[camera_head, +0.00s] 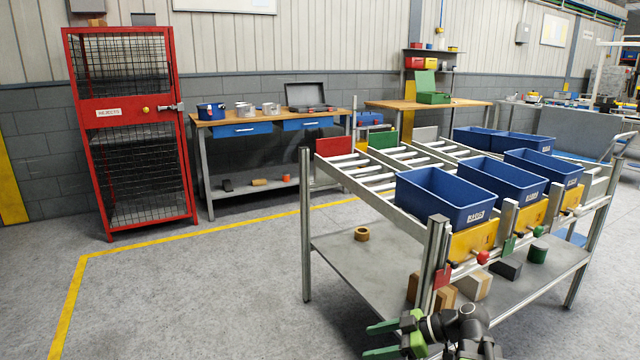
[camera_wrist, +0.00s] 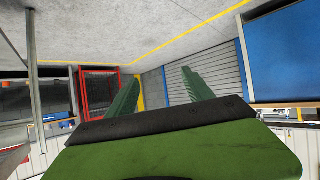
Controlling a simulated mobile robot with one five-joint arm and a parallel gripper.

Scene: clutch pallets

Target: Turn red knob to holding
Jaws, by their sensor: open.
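A red knob (camera_head: 483,257) sticks out at the front edge of the roller rack (camera_head: 445,262), below the nearest blue bin (camera_head: 435,196) and beside a yellow panel (camera_head: 474,240). No "holding" mark can be read. My gripper (camera_head: 382,340) is low at the bottom of the head view, left of and below the knob. Its green fingers point left, spread apart with nothing between them. The wrist view shows the open fingers (camera_wrist: 160,78) facing the floor and a red cage; the red knob is not identifiable there.
Blocks (camera_head: 474,287) lie on the rack's lower shelf. A red mesh cabinet (camera_head: 132,130) and a workbench (camera_head: 270,125) stand behind. The floor at left is clear.

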